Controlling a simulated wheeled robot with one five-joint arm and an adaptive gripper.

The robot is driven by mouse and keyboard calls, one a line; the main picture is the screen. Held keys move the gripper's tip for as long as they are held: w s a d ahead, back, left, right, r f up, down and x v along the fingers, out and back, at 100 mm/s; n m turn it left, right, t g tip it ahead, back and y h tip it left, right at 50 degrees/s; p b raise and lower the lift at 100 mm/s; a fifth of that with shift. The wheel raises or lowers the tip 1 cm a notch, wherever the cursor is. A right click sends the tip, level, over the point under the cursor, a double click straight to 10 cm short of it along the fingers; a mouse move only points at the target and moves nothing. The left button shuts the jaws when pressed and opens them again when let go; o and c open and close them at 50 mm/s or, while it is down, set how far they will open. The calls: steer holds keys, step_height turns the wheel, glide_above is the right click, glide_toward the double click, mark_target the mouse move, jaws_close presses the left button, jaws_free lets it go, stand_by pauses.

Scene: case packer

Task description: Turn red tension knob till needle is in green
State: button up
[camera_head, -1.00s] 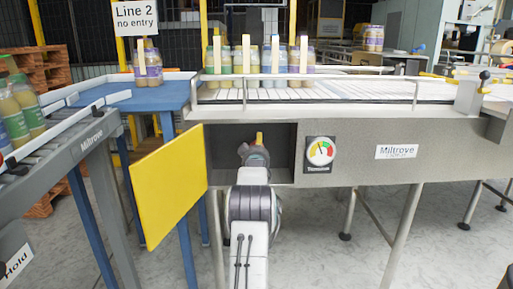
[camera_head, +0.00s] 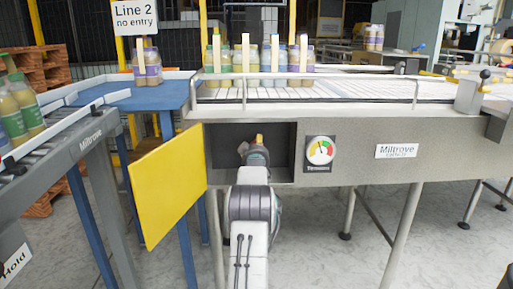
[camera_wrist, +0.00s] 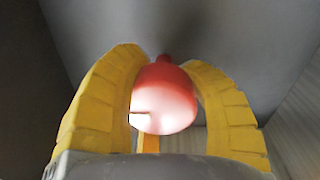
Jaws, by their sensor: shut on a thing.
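The red tension knob (camera_wrist: 165,97) sits between the two yellow fingers of my gripper (camera_wrist: 168,90) in the wrist view, a finger on each side of it. My gripper is shut on it. In the head view my gripper (camera_head: 257,145) reaches into the open dark recess (camera_head: 282,145) in the machine's front, and hides the knob. The tension gauge (camera_head: 320,151) is on the panel just right of the recess. Its round white dial has green and red zones on the right. The needle is too small to place surely against the green zone.
A yellow door (camera_head: 168,187) stands open left of the recess. Above is a conveyor with a rail (camera_head: 330,76) and several jars (camera_head: 272,58). A blue table (camera_head: 150,98) and a roller conveyor (camera_head: 75,150) stand at left. Grey floor shows below the machine at right.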

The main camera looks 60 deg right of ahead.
steer(key=m+b, duration=0.2)
steer(key=m, duration=0.1)
steer(key=m+b, duration=0.1)
steer(key=m, duration=0.1)
steer(key=shift+f, duration=0.25)
steer(key=shift+w+r+m+y+b, duration=0.1)
steer(key=shift+m+y+b, duration=0.2)
steer(key=shift+m+b, duration=0.6)
steer(key=shift+a+m, duration=0.1)
steer(key=shift+m, duration=0.2)
steer(key=o, duration=1)
steer(key=shift+a+r, duration=0.15)
steer(key=o, duration=0.4)
steer(key=shift+v, duration=5.9)
steer(key=shift+r, duration=0.1)
